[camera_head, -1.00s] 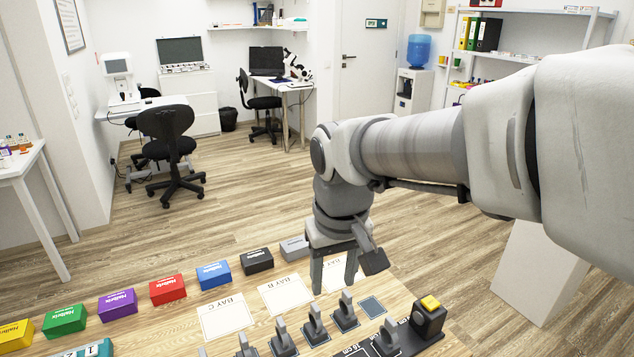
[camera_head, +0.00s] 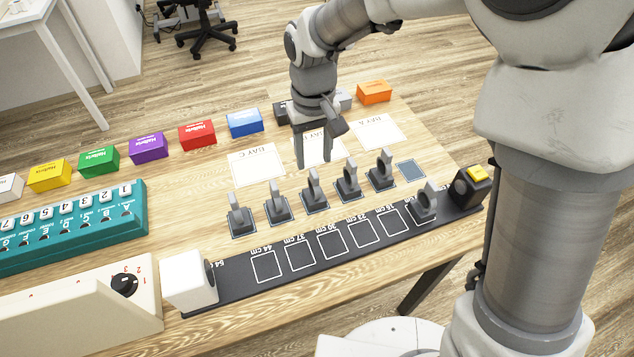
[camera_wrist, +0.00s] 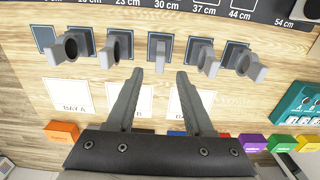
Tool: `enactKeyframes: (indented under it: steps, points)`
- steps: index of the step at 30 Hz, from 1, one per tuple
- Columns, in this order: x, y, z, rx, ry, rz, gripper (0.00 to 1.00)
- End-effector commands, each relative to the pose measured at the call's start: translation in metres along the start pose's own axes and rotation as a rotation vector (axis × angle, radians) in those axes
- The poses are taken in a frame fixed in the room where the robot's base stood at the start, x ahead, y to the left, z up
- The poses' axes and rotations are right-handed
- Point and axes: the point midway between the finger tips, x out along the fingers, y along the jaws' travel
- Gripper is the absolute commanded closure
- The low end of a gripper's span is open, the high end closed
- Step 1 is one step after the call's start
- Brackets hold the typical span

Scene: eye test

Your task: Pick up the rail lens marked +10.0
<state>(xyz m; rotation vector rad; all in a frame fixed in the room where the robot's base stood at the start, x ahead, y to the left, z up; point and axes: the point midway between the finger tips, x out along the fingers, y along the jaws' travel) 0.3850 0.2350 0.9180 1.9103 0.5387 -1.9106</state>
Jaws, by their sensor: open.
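Several grey rail lenses in upright holders stand in a row on dark pads on the wooden table; the middle one (camera_head: 314,192) is among them. Their markings are not legible, so I cannot tell which is +10.0. One more lens (camera_head: 424,204) stands on the black rail (camera_head: 238,277). My gripper (camera_head: 314,162) is open and empty, pointing down over the bay cards, behind the row. In the wrist view my gripper (camera_wrist: 159,73) has its fingers apart, with the middle lens (camera_wrist: 160,46) just beyond and between the tips, not touched.
An empty pad (camera_head: 411,170) is at the row's right end. Bay cards (camera_head: 255,165) lie behind the row, with coloured boxes (camera_head: 197,134) behind them. A teal numbered case (camera_head: 75,228) and a white dial box (camera_head: 90,312) are at left. A yellow-topped block (camera_head: 470,186) ends the rail.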

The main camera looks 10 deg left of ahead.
Motion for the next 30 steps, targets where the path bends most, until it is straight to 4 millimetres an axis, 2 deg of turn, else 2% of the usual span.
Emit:
enactKeyframes:
  steps: [1,3,11,18,21,30]
  points:
    - [0.013,0.000,0.001,0.000,-0.004,0.000,0.47]
    - [0.024,0.000,0.001,-0.001,-0.003,0.000,0.47]
    - [0.042,0.000,0.000,-0.001,-0.001,0.000,0.47]
    - [0.080,-0.001,0.001,-0.001,-0.003,0.000,0.47]
    - [0.090,0.000,0.000,0.000,-0.001,0.000,0.47]
    - [0.094,0.000,0.000,0.000,0.000,0.000,0.47]
